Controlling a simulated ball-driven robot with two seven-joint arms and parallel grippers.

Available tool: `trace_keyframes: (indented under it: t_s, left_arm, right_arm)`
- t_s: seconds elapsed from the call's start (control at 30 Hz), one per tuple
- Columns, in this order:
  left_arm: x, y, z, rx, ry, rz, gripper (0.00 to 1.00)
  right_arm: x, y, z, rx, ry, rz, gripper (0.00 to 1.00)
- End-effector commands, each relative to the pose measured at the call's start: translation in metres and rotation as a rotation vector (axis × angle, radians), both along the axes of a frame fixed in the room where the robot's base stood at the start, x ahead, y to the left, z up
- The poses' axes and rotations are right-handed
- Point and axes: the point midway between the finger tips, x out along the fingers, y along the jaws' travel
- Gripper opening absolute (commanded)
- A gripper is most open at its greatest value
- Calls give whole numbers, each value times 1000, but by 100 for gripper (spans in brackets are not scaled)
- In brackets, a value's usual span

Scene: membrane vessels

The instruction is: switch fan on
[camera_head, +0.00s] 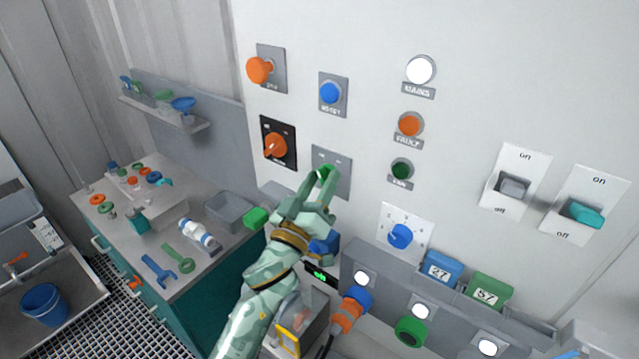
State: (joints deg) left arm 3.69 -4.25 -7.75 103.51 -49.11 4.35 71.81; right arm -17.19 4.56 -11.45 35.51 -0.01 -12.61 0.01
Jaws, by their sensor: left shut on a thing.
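My left gripper (325,180) reaches up to a grey switch plate (345,182) on the white panel. It is shut on a green knob (325,171) on this plate; the fingers hide most of the knob, so its turn position cannot be told. The small marks on the plate are too small to read. To the right of it is a dark green, unlit-looking lamp (401,169) with a small label, perhaps the fan lamp. My right gripper is not in view.
Around the plate are an orange rotary switch (276,145), a blue button (330,93), an orange lamp (410,124) and a blue dial (401,236). Two rocker switches (513,188) (583,214) are at right. A bench (150,250) with tools stands at left.

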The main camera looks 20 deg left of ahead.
Motion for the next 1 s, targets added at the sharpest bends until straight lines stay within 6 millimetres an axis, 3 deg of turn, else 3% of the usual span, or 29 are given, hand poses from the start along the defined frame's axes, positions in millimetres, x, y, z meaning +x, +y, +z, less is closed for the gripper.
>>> trace_keyframes:
  t_s: [1.0]
  left_arm:
    - [1, 3, 0, 793, -285, 0, 19]
  right_arm:
    - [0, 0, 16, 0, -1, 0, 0]
